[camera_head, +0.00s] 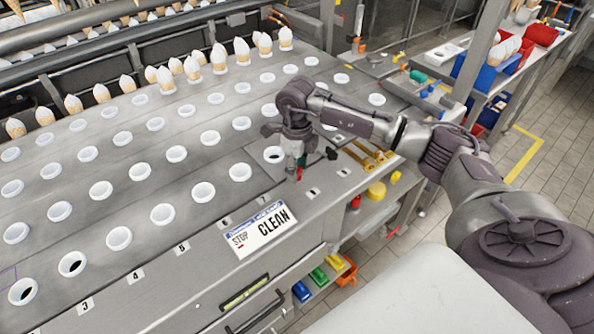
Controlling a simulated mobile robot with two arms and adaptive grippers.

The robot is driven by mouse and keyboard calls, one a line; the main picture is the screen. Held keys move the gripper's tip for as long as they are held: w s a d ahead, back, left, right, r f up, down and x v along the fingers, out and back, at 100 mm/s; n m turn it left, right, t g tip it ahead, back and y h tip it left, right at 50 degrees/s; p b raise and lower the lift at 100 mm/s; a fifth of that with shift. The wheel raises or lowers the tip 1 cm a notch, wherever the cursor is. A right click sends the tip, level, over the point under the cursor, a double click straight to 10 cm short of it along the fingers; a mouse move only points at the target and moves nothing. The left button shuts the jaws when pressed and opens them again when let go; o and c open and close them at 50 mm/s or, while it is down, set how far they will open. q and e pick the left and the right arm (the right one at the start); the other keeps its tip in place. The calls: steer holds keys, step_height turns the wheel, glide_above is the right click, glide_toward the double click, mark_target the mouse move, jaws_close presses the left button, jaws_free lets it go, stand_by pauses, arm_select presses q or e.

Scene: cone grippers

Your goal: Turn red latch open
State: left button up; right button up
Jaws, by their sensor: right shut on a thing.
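The red latch (300,173) is a small red piece on the edge of the grey metal machine, to the right of the CLEAN sign. My right gripper (297,170) points down over it and is shut on it. The fingers hide part of the latch, so its exact turn cannot be told. My right arm reaches in from the right. My left gripper is not in view.
The machine top (130,215) holds rows of white cups, with several filled cones at the back. A STOP/CLEAN sign (262,230) sits at the front edge. Yellow-handled tools (370,155) lie right of the gripper. Colored bins (318,276) stand below. Open floor is at right.

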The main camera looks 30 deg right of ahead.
mark_target(298, 170)
steer(key=m+b, duration=0.1)
steer(key=m, duration=0.3)
steer(key=shift+m, duration=0.4)
stand_by(0.4)
steer(key=o, duration=1.1)
steer(key=shift+o, duration=0.2)
steer(key=shift+r, duration=0.2)
step_height(298, 170, up, 12)
steer(key=shift+f, duration=0.2)
steer(key=shift+f, duration=0.1)
